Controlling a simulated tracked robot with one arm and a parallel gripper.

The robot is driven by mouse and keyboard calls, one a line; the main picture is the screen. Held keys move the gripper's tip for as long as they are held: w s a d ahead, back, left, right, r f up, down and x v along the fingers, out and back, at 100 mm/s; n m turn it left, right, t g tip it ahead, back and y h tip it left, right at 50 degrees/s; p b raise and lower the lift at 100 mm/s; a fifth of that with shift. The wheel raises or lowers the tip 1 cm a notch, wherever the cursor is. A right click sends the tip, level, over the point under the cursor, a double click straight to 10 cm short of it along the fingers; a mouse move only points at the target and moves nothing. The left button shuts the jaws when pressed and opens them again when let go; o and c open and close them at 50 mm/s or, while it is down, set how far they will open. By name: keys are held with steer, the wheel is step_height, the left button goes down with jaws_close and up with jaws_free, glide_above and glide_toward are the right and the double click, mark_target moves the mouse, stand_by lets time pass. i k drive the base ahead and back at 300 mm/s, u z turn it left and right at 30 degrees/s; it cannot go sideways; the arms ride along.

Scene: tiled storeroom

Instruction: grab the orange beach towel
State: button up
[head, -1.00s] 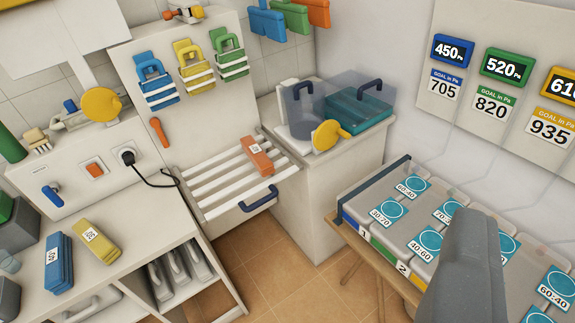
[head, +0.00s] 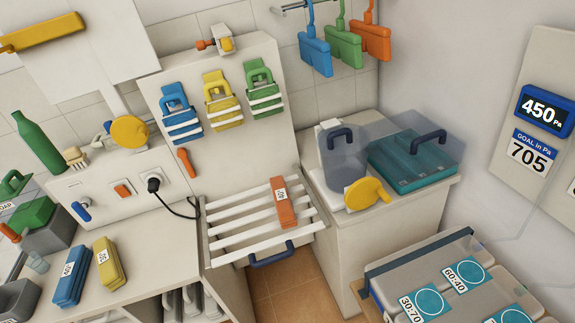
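A small folded orange piece with a white label (head: 281,203), which looks like the orange beach towel, lies on the white slatted rack (head: 235,232). It sits near the rack's right side, tilted slightly across the slats. Similar labelled pieces, one blue (head: 71,276) and one yellow (head: 109,264), lie on the counter at the lower left.
Blue, yellow and green striped items hang on the panel above the rack. A counter at right holds a clear jug (head: 342,162), a teal-filled bin (head: 412,160) and a yellow paddle (head: 368,193). Lidded boxes (head: 410,263) stand at lower right. A black cable (head: 178,205) hangs left of the rack.

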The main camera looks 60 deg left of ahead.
mark_target(286, 214)
steer(key=u, duration=0.4)
steer(key=i, duration=0.85)
steer(key=u, duration=0.7)
